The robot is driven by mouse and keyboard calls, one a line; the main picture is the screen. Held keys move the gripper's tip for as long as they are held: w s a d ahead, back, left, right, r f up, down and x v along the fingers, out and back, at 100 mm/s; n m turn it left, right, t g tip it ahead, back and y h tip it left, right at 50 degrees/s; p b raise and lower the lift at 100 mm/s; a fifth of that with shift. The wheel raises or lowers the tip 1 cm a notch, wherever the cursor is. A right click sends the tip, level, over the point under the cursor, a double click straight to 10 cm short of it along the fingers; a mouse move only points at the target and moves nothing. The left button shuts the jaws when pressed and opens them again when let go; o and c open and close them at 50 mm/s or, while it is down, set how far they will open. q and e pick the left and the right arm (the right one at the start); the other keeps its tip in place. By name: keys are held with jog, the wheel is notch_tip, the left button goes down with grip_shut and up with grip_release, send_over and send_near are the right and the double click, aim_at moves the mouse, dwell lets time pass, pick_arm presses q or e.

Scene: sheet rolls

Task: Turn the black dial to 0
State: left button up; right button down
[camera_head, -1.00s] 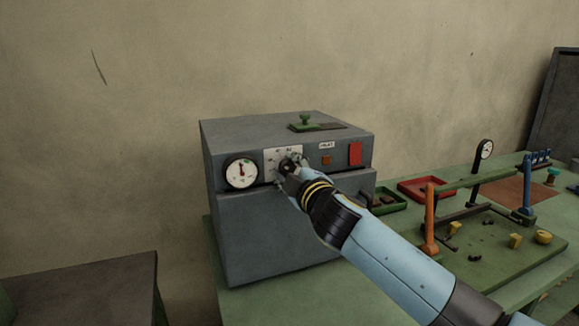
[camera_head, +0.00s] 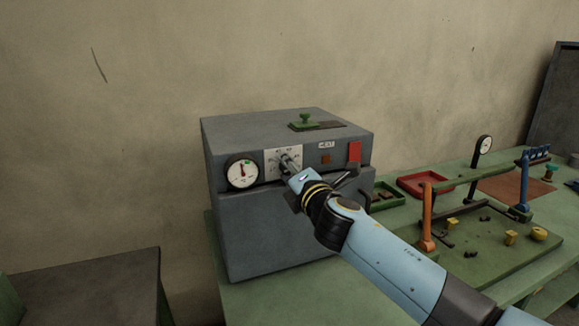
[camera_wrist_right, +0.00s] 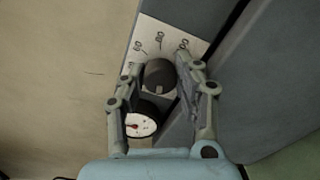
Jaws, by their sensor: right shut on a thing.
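The black dial (camera_wrist_right: 159,74) sits on a white scale plate (camera_wrist_right: 150,33) on the front of a grey oven-like box (camera_head: 270,235). In the right wrist view my right gripper (camera_wrist_right: 164,76) has a finger on each side of the dial and is shut on it. A small pale mark shows on the dial's lower edge in that view. Some printed numbers show above the dial; the rest of the scale is hidden by the fingers. In the head view my right gripper (camera_head: 290,165) covers most of the dial. My left gripper is not in view.
A round white gauge (camera_head: 242,173) is left of the dial. A small lamp (camera_head: 326,159) and a red switch (camera_head: 354,152) are to its right. A green knob (camera_head: 305,120) stands on top of the box. Red tray (camera_head: 424,184) and bench fixtures stand to the right.

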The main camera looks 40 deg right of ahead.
jog(key=shift+f+n, duration=0.2)
jog(key=shift+n, duration=0.4)
jog(key=c, duration=0.9)
grip_release()
jog(key=shift+r, duration=0.1)
jog(key=shift+c, duration=0.2)
